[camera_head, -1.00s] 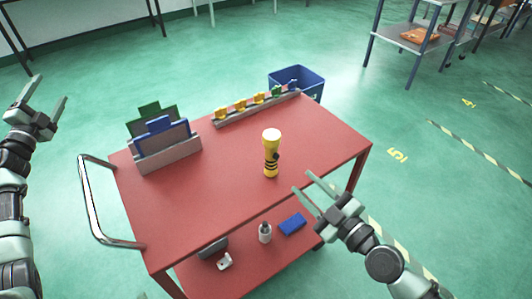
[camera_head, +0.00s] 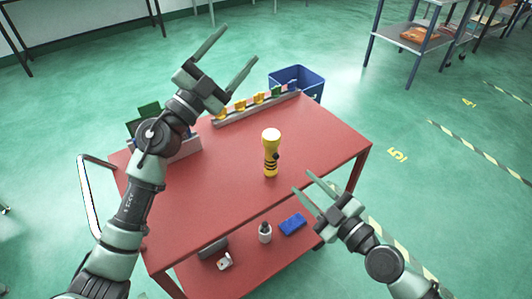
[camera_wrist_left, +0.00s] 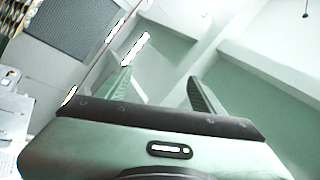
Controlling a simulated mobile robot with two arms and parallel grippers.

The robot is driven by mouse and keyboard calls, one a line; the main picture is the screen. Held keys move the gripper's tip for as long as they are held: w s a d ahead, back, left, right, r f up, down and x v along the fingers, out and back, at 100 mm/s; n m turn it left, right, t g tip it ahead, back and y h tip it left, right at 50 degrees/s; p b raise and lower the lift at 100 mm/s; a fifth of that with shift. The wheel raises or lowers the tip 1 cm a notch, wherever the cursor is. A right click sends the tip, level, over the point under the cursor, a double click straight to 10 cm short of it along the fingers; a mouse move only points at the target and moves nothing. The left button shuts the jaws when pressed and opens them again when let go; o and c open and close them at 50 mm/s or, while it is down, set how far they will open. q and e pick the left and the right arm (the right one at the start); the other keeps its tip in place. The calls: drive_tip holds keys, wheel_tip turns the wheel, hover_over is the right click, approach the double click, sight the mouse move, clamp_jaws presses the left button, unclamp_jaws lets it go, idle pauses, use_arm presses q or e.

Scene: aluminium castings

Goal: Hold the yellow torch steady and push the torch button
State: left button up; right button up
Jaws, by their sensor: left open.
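The yellow torch (camera_head: 271,150) stands upright on the red cart's top (camera_head: 225,190), with black bands low on its body and a dark button on its right side. My left gripper (camera_head: 241,50) is open and empty, raised above the back left of the cart, apart from the torch. The left wrist view shows its two fingers (camera_wrist_left: 160,85) spread with nothing between them. My right gripper (camera_head: 301,181) is at the cart's front right edge, to the right of and nearer than the torch. Its fingers are apart and empty.
A rail with several yellow, green and blue pieces (camera_head: 258,103) lies along the back edge. A holder with green and blue panels (camera_head: 188,148) is partly hidden behind my left arm. A blue bin (camera_head: 310,80) stands behind. The lower shelf holds a bottle (camera_head: 265,233) and a blue item (camera_head: 293,224).

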use_arm(q)
drive_tip(key=s+d+n+t, duration=0.1)
drive_tip(key=s+d+n, duration=0.1)
drive_tip(key=s+d, duration=0.15)
drive_tip(key=n+t+y, duration=0.2)
drive_tip(key=n+y, duration=0.7)
drive_tip(key=n, duration=0.2)
hover_over(269, 146)
drive_tip(key=a, duration=0.2)
wheel_tip(269, 146, down, 12)
drive_tip(key=f+n+g, duration=0.1)
drive_tip(key=f, duration=0.2)
drive_tip(key=s+f+n+g+y, duration=0.1)
drive_tip(key=f, duration=0.2)
drive_tip(key=s+d+f+g+y, duration=0.1)
drive_tip(key=f, duration=0.3)
drive_tip(key=shift+s+f+n, duration=0.1)
drive_tip(key=shift+s+n, duration=0.05)
drive_tip(key=shift+n, duration=0.25)
drive_tip(key=shift+d+f, duration=0.2)
drive_tip(key=shift+f, duration=0.1)
drive_tip(key=x, duration=0.7)
drive_tip(key=shift+w+f, duration=0.15)
drive_tip(key=shift+w, duration=0.1)
drive_tip(key=c, duration=1.5)
use_arm(e)
clamp_jaws()
